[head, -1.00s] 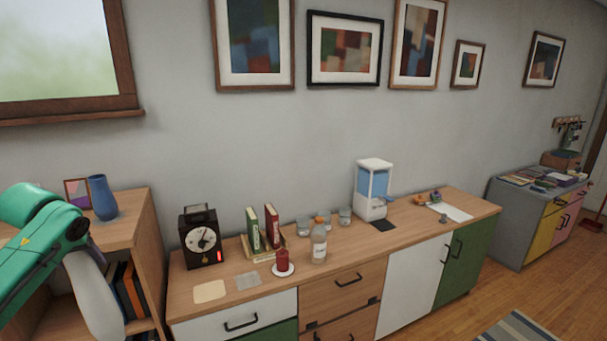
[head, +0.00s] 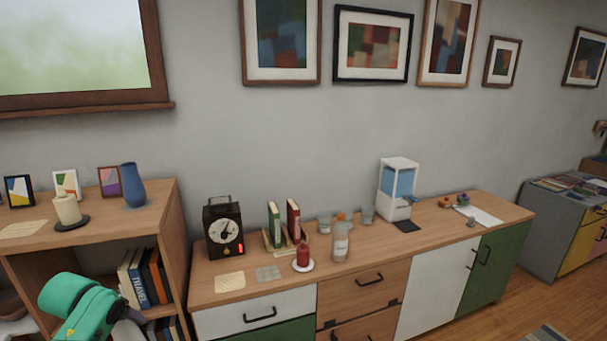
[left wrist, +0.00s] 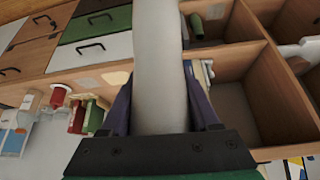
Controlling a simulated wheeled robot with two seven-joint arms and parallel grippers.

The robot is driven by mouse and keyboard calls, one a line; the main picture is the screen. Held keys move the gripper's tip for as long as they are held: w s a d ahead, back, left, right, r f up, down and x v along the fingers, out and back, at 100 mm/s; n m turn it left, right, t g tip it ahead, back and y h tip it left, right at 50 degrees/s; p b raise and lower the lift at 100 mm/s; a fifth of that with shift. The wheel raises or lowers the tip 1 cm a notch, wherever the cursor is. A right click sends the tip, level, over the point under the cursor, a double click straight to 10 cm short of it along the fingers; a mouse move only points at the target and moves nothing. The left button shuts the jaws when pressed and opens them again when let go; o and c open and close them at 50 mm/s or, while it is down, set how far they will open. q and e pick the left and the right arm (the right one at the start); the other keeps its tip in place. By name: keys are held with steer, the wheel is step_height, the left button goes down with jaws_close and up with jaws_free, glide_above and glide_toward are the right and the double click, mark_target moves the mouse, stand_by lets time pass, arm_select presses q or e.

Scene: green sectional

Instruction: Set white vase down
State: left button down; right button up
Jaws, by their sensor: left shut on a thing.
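The white vase (left wrist: 158,65) is a long pale cylinder between the two dark fingers of my left gripper (left wrist: 160,108) in the left wrist view. The gripper is shut on it. In the head view my green left arm is low at the left, in front of the open bookshelf (head: 178,250). Only a small pale part of what seems to be the vase (head: 128,331) shows there; the rest is hidden by the arm or below the frame. My right gripper is not in view.
The sideboard (head: 300,295) bears a beige mat (head: 229,282), a grey mat (head: 268,273), a black clock (head: 223,228), books, a red candle (head: 303,255), a bottle (head: 341,241) and glasses. The bookshelf top holds a blue vase (head: 132,186), a cream candle (head: 67,208) and frames.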

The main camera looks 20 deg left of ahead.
mark_target(132, 337)
arm_select(q)
steer(key=shift+m, duration=0.5)
steer(key=d+f, duration=0.2)
steer(key=f, duration=0.2)
steer(key=shift+s+d+b, duration=0.3)
steer(key=shift+s+d, duration=0.05)
steer(key=shift+d, duration=0.05)
steer(key=d+f+m+t+h+b, duration=0.1)
steer(key=d+f+m, duration=0.1)
steer(key=d+f, duration=0.5)
steer(key=d+f+m+h+b, duration=0.1)
steer(key=d+f+m+b, duration=0.15)
steer(key=d, duration=0.85)
steer(key=d+r+h+b, duration=0.1)
steer(key=d+r, duration=0.2)
steer(key=d, duration=1.4)
steer(key=shift+w+m, duration=0.35)
steer(key=shift+m, duration=0.1)
steer(key=shift+r, duration=0.1)
